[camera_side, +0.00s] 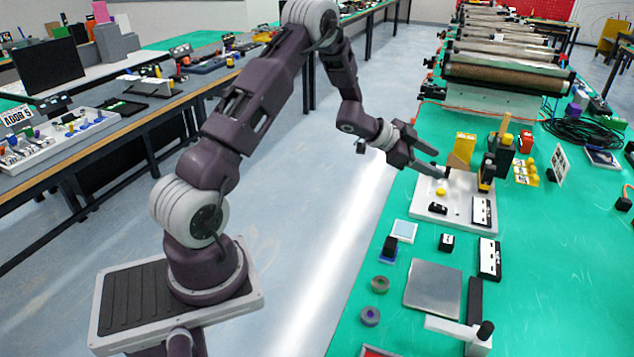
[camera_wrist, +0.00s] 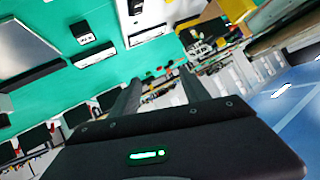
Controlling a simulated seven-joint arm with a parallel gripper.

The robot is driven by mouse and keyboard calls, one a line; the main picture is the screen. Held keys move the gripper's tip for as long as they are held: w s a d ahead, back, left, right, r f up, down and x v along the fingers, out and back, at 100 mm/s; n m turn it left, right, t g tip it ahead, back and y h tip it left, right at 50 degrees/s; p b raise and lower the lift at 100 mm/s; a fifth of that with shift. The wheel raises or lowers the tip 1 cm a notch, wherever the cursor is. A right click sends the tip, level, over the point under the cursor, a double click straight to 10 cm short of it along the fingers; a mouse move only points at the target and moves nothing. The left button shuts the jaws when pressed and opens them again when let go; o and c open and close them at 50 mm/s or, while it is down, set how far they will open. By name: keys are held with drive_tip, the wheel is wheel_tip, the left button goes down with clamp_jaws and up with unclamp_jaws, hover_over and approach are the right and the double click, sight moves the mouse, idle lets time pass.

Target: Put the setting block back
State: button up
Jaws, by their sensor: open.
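I cannot tell for certain which piece is the setting block. A small black block with a white label (camera_side: 446,242) lies on the green bench, and a longer black-and-white block (camera_side: 489,258) lies to its right. A yellow block (camera_side: 462,148) stands behind the white fixture plate (camera_side: 428,218). The plate bears a yellow knob, a small black piece and a dark upright post (camera_side: 488,172). My gripper (camera_side: 434,171) is open over the plate's back left part, with nothing seen between its fingers. In the wrist view the open fingers (camera_wrist: 160,88) point past the bench edge.
Roller conveyors (camera_side: 505,75) fill the back. Open green bench lies at the right.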

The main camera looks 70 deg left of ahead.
wheel_tip(320, 180, up, 9)
drive_tip(key=n+y, duration=0.2)
drive_tip(key=y, duration=0.1)
drive_tip(key=s+d+r+n+y, duration=0.3)
drive_tip(key=s+d+r+y, duration=0.1)
drive_tip(key=s+r, duration=0.65)
drive_tip(key=s+d+f+g+h, duration=0.1)
drive_tip(key=s+d, duration=0.3)
drive_tip(key=s, duration=0.5)
drive_tip(key=s+d+f+n+g+h, duration=0.1)
drive_tip(key=s+d+g, duration=0.2)
drive_tip(key=s, duration=0.7)
drive_tip(key=s+d+f+n+g+h, duration=0.1)
drive_tip(key=s+d+g, duration=0.1)
drive_tip(key=s+d, duration=0.4)
drive_tip(key=s, duration=0.4)
drive_tip(key=shift+d+f, duration=0.25)
drive_tip(key=shift+f, duration=0.1)
